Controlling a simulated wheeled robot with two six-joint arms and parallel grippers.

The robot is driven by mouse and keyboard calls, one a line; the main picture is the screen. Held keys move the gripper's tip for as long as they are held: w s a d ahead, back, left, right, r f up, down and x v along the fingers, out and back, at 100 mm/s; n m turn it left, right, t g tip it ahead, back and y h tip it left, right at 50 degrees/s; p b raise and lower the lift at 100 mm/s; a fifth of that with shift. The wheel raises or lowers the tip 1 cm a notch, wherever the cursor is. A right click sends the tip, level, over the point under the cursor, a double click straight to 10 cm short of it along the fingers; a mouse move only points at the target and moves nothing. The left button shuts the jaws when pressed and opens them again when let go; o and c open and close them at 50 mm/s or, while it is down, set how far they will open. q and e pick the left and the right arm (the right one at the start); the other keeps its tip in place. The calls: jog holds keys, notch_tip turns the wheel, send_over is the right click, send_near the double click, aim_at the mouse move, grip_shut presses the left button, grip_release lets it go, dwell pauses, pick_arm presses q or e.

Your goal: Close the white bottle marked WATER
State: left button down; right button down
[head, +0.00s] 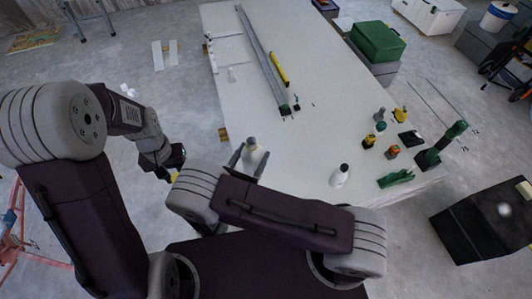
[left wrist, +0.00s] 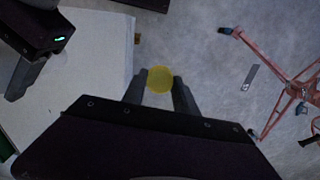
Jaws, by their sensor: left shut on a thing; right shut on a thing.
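A white bottle (head: 253,156) with a narrow neck is upright between the fingers of my right gripper (head: 249,164), at the table's near left edge. No lettering is readable on it. My left gripper (head: 170,170) is off the table's left side, apart from the bottle. It is shut on a round yellow cap (left wrist: 160,79), seen between the fingertips in the left wrist view; a bit of yellow also shows in the head view. A second white bottle (head: 339,176) with a dark top stands on the table to the right.
The white table (head: 300,150) bears a long grey rail (head: 262,58), a yellow tool (head: 279,69), several small bottles and green tools on its right. A green box (head: 378,41) stands beyond. A black case (head: 485,220) is on the floor at right. The table's middle is clear.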

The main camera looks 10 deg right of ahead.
pick_arm(q)
jog(key=shift+s, duration=0.1)
dwell(0.4)
jog(key=shift+s, duration=0.25)
jog(key=r, duration=0.1)
jog(key=w+d+r, duration=0.1)
jog(key=r, duration=0.2)
jog(key=shift+w+d+r, duration=0.2)
jog(key=shift+r, duration=0.2)
jog(key=d+r+m, duration=0.1)
jog(key=d+r, duration=0.3)
jog(key=d, duration=0.3)
jog(key=w+d+r+m, duration=0.1)
jog(key=d+r+m, duration=0.1)
jog(key=d+r, duration=0.2)
jog(key=w+d+r+m, duration=0.1)
jog(key=d+r, duration=0.3)
jog(key=d, duration=0.6)
jog(key=shift+d+m, duration=0.3)
jog(key=shift+m, duration=0.4)
jog(key=shift+f, duration=0.15)
